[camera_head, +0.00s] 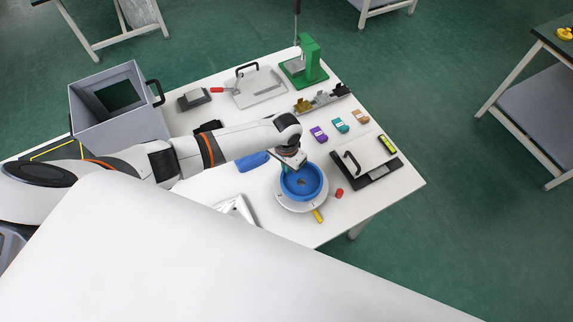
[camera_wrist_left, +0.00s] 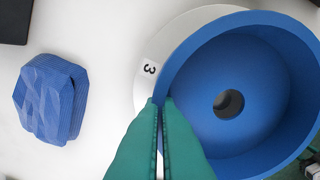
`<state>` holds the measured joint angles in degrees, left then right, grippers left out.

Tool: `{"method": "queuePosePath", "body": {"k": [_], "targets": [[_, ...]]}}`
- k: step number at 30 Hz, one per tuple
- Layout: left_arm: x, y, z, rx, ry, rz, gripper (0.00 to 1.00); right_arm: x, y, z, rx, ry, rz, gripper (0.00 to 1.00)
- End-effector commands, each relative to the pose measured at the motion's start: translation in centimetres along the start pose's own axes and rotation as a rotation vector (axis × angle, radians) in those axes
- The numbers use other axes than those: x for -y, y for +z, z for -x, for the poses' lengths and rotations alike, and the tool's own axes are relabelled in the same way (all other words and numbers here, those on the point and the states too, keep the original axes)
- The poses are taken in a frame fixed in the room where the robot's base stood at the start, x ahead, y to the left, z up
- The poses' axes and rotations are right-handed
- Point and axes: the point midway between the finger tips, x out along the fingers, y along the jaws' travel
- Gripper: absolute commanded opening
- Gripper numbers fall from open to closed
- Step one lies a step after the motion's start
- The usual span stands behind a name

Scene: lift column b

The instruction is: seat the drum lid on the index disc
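The blue round drum lid (camera_head: 317,187) is bowl-like, with a thick rim and a round hole in its floor. It also shows in the left wrist view (camera_wrist_left: 270,85). The pale index disc (camera_head: 292,207) lies under it; its edge with a printed 3 shows in the left wrist view (camera_wrist_left: 148,68). I cannot tell whether lid and disc touch. My left gripper (camera_head: 287,167) is at the lid's rim. Its green fingers (camera_wrist_left: 160,102) are close together, with the lid's wall between them. My right gripper is not in view.
A blue faceted block (camera_wrist_left: 50,98) lies left of the disc. A yellow tab (camera_head: 318,216) and a red piece (camera_head: 339,193) are beside the disc. A black-handled plate (camera_head: 352,172) stands right. Small coloured boxes (camera_head: 340,126), a green stand (camera_head: 308,60) and a grey bin (camera_head: 118,125) stand farther off.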

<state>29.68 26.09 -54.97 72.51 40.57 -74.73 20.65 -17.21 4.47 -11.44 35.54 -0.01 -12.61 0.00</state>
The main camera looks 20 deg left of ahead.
Motion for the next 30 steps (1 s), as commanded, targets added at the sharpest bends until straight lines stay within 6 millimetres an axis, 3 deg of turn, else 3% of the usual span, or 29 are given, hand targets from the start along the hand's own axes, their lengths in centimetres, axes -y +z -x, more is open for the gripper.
{"method": "queuePosePath", "body": {"k": [14, 30], "targets": [[0.0, 0.1, 0.0, 0.001, -0.001, 0.0, 0.0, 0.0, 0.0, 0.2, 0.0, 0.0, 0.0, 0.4], [0.0, 0.0, -1.3, 0.001, -0.001, 0.0, 0.0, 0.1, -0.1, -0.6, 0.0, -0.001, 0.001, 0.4]]}}
